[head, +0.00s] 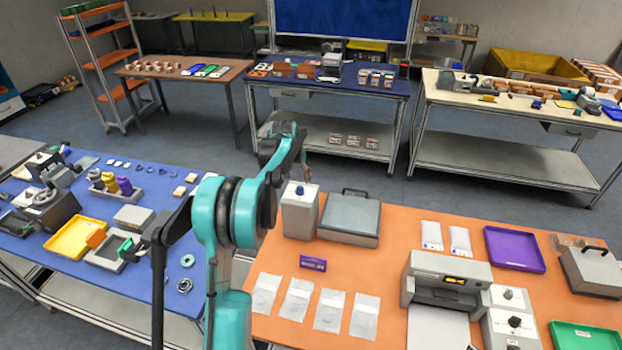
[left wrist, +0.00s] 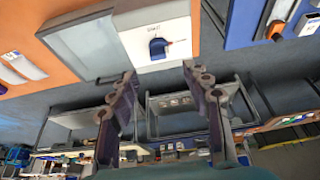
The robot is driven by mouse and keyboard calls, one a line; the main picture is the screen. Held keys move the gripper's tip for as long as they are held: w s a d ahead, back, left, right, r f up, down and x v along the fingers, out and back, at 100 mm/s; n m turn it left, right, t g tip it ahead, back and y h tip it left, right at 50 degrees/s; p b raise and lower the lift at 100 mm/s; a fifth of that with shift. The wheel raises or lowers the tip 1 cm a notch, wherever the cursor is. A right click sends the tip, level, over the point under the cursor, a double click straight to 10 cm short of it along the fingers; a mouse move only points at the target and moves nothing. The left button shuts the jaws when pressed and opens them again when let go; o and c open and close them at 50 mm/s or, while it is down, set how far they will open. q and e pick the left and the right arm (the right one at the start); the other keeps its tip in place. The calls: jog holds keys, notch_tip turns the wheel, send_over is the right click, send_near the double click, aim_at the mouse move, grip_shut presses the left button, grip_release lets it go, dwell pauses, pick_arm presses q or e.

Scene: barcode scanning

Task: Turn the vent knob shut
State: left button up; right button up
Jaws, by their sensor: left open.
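The pale box (head: 299,213) stands at the back left of the orange table, with a blue knob (head: 300,189) on its top. My left gripper (head: 305,167) hangs just behind the box in the head view. In the left wrist view its fingers (left wrist: 160,82) are spread apart, empty, and do not touch the knob. My right gripper is not in view.
A grey lidded case (head: 349,217) stands right beside the box. Flat clear bags (head: 298,297) and a purple block (head: 313,263) lie in front. A grey machine (head: 445,280) and a purple tray (head: 514,249) are farther right. A blue table (head: 150,275) is at left.

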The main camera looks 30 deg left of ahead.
aim_at(299, 187)
pick_arm(q)
jog(key=x, duration=0.7)
grip_shut()
